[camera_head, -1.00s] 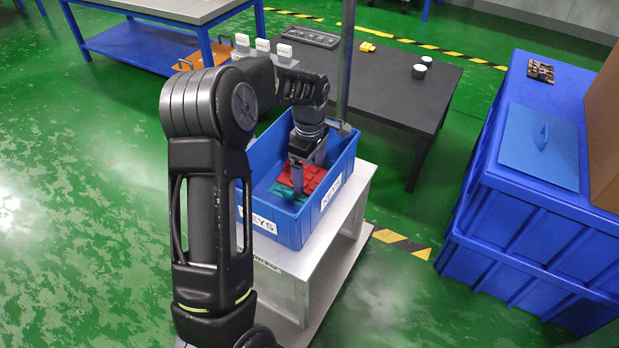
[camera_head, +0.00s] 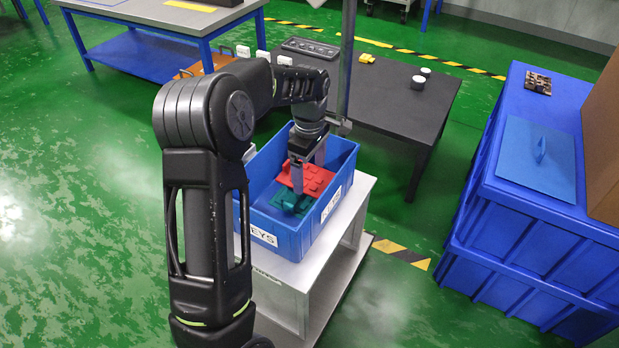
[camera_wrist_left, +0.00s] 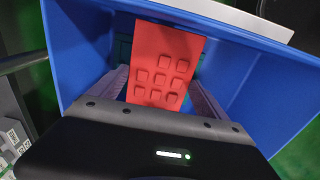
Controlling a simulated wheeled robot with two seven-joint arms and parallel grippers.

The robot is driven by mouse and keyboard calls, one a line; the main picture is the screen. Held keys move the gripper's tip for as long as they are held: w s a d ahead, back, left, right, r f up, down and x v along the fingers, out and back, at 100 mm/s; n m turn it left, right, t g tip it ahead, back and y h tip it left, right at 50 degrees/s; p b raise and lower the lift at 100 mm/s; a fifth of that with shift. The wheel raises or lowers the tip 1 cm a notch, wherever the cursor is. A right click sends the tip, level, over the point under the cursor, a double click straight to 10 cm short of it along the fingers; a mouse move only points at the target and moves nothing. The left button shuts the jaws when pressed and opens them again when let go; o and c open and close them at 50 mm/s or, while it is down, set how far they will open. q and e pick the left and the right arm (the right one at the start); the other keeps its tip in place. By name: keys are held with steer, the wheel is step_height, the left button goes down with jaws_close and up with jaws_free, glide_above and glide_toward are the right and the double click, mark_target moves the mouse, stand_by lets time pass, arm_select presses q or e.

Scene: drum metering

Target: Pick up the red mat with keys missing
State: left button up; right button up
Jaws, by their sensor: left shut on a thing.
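The red mat (camera_head: 314,178) with raised square keys is in the blue bin labelled KEYS (camera_head: 284,238). In the left wrist view the red mat (camera_wrist_left: 163,65) stands up between my fingers; several keys show, with a bare patch at its upper part. My left gripper (camera_head: 308,180) is inside the bin and shut on the red mat. A teal mat (camera_head: 290,200) lies in the bin under and in front of the red one. My right gripper is not in view.
The bin stands on a grey-white stand (camera_head: 345,215). Behind is a dark table (camera_head: 385,100) with white cylinders (camera_head: 418,82), yellow pieces (camera_head: 367,58) and a dark tray (camera_head: 311,47). A large blue container (camera_head: 530,215) with a blue lidded panel (camera_head: 537,158) stands at the right.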

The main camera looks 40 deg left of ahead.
mark_target(310, 177)
arm_select(q)
step_height(310, 177, up, 13)
steer(key=p, duration=0.3)
steer(key=shift+r+p, duration=0.15)
steer(key=shift+p, duration=0.15)
steer(key=shift+d, duration=0.1)
steer(key=w+d+r+m, duration=0.1)
steer(key=w+d+m, duration=0.2)
steer(key=d+m, duration=1.6)
steer(key=shift+d, duration=0.6)
